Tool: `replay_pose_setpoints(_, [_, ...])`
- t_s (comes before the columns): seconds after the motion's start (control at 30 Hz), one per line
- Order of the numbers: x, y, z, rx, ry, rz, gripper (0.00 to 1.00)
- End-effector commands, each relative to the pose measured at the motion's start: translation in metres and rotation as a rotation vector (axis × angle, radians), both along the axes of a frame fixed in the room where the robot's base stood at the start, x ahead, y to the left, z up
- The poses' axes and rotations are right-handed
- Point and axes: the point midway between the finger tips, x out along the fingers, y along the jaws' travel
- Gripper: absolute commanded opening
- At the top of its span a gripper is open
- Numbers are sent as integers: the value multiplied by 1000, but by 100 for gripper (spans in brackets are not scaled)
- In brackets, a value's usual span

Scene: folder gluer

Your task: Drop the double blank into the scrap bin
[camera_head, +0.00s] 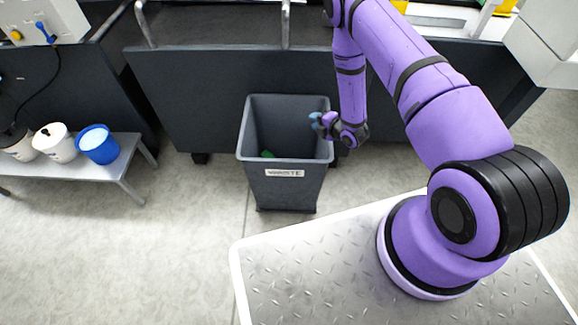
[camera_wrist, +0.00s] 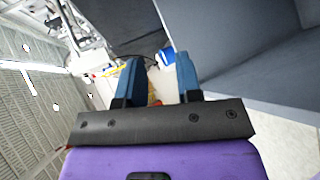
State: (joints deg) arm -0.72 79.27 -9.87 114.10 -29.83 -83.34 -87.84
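The grey scrap bin (camera_head: 285,190) stands on the floor in the middle of the head view, with a white label on its front. My gripper (camera_head: 315,119) is at the bin's right rim, pointing left over its opening. In the wrist view my gripper (camera_wrist: 159,75) shows two blue fingers apart, with no blank between them. A small green piece (camera_head: 267,154) lies low inside the bin; I cannot tell if it is the double blank. No other blank can be made out.
A dark machine side (camera_head: 215,85) with metal rails stands behind the bin. A low bench (camera_head: 122,168) with white pots and a blue bucket (camera_head: 98,144) is at the left. The floor between bench and bin is clear.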

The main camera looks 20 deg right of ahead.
Motion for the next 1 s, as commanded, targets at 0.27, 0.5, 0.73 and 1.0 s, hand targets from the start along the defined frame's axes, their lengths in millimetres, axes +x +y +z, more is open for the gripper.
replay_pose_setpoints(0.27, [-42, -22, 20, 0, 1, -2, 32])
replay_pose_setpoints(0.5, [-60, -31, 28, -1, 0, 0, 32])
replay_pose_setpoints(0.73, [-62, -32, 29, -1, 0, 0, 32])
replay_pose_setpoints(1.0, [-61, -32, 29, -1, 0, 0, 32])
